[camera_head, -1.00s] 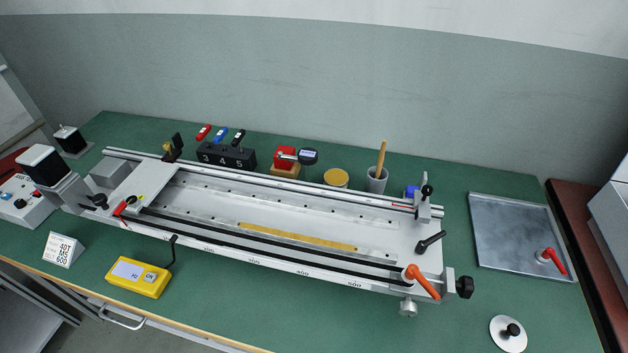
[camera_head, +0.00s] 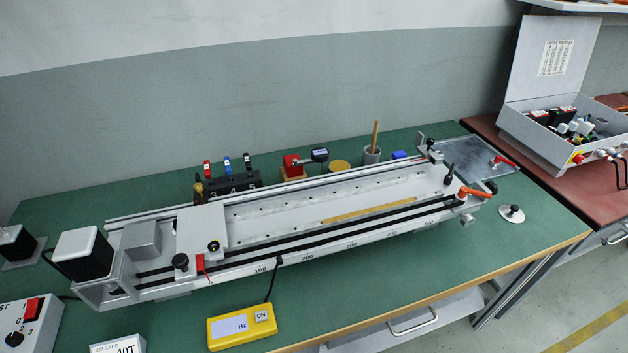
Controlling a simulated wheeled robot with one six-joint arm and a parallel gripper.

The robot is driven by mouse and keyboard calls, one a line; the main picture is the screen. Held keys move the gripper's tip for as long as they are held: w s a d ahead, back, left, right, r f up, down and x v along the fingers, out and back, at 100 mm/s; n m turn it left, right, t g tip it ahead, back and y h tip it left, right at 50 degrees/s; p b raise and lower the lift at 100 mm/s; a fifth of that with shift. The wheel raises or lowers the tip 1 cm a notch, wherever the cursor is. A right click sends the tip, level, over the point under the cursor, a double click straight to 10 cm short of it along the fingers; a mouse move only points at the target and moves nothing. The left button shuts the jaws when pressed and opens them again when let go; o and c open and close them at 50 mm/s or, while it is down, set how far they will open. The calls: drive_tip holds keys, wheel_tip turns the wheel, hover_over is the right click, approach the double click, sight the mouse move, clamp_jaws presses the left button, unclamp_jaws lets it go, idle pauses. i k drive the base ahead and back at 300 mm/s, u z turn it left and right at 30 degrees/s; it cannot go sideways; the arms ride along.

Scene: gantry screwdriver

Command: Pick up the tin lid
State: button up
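A round pale metal disc with a black knob (camera_head: 512,213), which looks like the tin lid, lies flat on the green bench top near its right front edge. It is to the right of the gantry's orange handle (camera_head: 474,193) and apart from it. A small round tin with a yellow-brown top (camera_head: 339,167) stands behind the gantry. My gripper is not in view.
The long gantry rail (camera_head: 290,225) fills much of the bench. A grey tray (camera_head: 478,157) with a red-handled part lies behind the disc. A yellow Hz meter (camera_head: 241,326) sits in front. An open grey case (camera_head: 565,140) stands on the red-brown bench at right.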

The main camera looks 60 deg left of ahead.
sight(512, 213)
drive_tip(key=u, duration=2.4)
drive_tip(key=i, duration=0.5)
drive_tip(key=z, duration=0.65)
drive_tip(key=k, duration=0.5)
drive_tip(key=z, duration=1)
drive_tip(key=k, duration=0.85)
drive_tip(key=z, duration=0.95)
drive_tip(key=i, duration=2.05)
drive_tip(key=u, duration=1.5)
drive_tip(key=i, duration=0.6)
drive_tip(key=u, duration=0.7)
